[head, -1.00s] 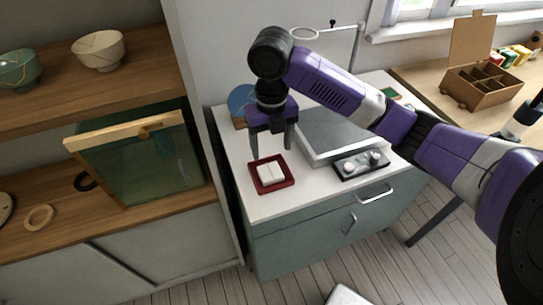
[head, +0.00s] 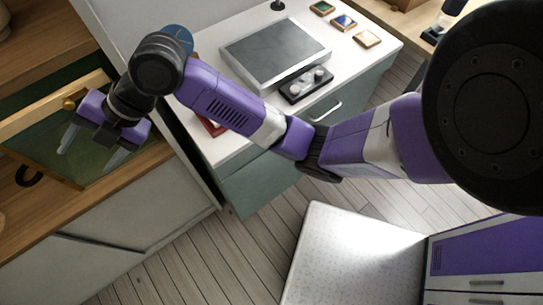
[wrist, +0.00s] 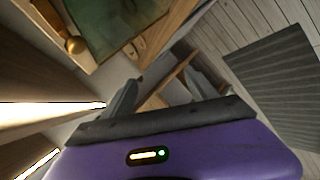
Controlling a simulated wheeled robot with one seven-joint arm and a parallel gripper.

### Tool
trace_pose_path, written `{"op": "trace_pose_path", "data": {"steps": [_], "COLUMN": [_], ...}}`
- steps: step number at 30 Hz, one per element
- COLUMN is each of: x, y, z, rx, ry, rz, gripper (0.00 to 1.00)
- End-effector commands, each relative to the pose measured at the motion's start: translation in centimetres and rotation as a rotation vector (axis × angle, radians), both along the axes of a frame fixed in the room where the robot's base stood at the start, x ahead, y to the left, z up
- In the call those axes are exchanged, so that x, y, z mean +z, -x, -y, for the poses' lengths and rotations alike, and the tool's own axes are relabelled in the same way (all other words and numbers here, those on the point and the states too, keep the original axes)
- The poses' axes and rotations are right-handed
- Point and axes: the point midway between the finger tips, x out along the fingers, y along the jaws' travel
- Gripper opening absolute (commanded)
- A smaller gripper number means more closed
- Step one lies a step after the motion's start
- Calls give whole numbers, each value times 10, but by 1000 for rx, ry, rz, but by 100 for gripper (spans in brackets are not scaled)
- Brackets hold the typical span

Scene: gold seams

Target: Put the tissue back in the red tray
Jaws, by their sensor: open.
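The red tray (head: 211,126) is on the white counter in the head view. My arm covers most of it, and only a small red part shows. No tissue is visible in either current view, and the tray's contents are hidden. My gripper (head: 90,148) is open, well left of the tray, in front of the glass-fronted wooden frame at the shelf. In the wrist view my gripper (wrist: 160,88) shows its two fingers apart with nothing seen held between them.
The wooden-framed glass panel (head: 25,128) stands close behind my gripper. A dark ring (head: 28,176) lies on the shelf. The white counter (head: 215,22) bears a grey flat tray (head: 238,63), a black block with knobs (head: 291,90) and small coloured tiles. Open wooden floor (head: 225,255) lies in front.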

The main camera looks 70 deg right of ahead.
Motion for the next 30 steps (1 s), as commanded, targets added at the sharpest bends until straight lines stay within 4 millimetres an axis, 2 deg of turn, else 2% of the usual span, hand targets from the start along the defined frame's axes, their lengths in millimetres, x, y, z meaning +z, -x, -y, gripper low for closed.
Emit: {"op": "trace_pose_path", "data": {"steps": [1, 3, 6, 10, 14, 20, 25, 30], "x": [2, 7, 10, 3, -13, -49, -76, -87], "y": [0, -1, 3, 17, 42, 102, 171, 245], "z": [-20, -39, -56, -67, -68, -55, -32, -2], "rx": [-54, -143, -273, -445, -618, -871, -1053, -1175], "ry": [-102, -236, -421, -638, -822, -1026, -1124, -1166], "rz": [5, 11, 4, -27, -68, -120, -136, -119], "gripper": [67, 67, 67, 67, 67, 67, 67, 67]}}
